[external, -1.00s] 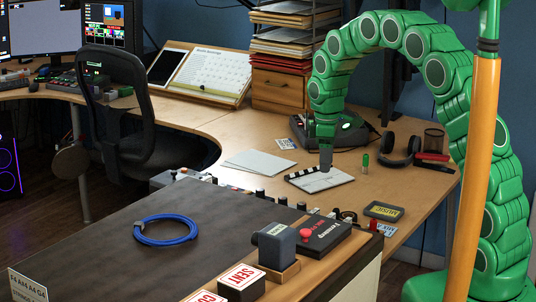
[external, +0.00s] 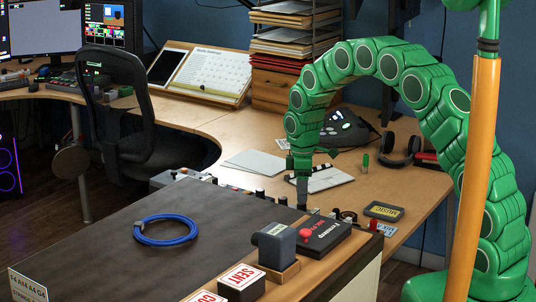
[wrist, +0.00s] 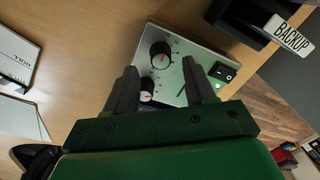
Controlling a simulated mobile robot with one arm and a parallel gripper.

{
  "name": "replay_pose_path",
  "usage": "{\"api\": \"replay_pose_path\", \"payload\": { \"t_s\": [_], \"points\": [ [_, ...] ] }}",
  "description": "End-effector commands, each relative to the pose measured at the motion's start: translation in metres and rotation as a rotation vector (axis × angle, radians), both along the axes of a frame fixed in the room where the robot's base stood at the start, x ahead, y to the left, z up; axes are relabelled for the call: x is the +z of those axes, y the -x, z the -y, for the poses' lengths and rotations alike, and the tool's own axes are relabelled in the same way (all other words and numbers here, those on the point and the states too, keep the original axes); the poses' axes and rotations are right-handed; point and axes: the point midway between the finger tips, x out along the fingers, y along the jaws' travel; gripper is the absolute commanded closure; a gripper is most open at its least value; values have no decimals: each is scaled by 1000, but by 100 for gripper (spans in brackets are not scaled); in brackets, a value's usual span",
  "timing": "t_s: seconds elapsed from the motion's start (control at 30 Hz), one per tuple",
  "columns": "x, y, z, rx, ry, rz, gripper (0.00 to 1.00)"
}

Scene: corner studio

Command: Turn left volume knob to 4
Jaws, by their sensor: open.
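In the wrist view a silver panel (wrist: 200,50) carries a larger black knob (wrist: 160,54) with a red pointer and white scale marks around it. A smaller knob (wrist: 147,88) with a pale rim and a red mark sits on the same panel. My gripper (wrist: 159,70) is open above the panel. The larger knob lies just past and between the fingertips. The smaller knob shows between the fingers, close to the left one. I cannot tell which is the left volume knob, and scale numbers are too small to read. In the external view my gripper (external: 302,204) points down behind the dark counter's edge.
A black rocker switch (wrist: 222,72) is on the panel, right of the fingers. A black box with a BACKUP label (wrist: 290,36) stands close by. The dark counter (external: 100,225) holds a blue cable coil (external: 165,240) and a red-button box (external: 322,238). A clapperboard (external: 325,180) lies behind.

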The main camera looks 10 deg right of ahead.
Motion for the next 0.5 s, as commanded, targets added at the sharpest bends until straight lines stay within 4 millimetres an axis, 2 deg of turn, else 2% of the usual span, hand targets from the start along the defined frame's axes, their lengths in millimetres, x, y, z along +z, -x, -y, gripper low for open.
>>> {"api": "replay_pose_path", "payload": {
  "t_s": [0.2,0.5],
  "points": [
    [-29,2,0,0,2,-5,46],
    [-35,2,0,0,1,-2,46]
  ]
}}
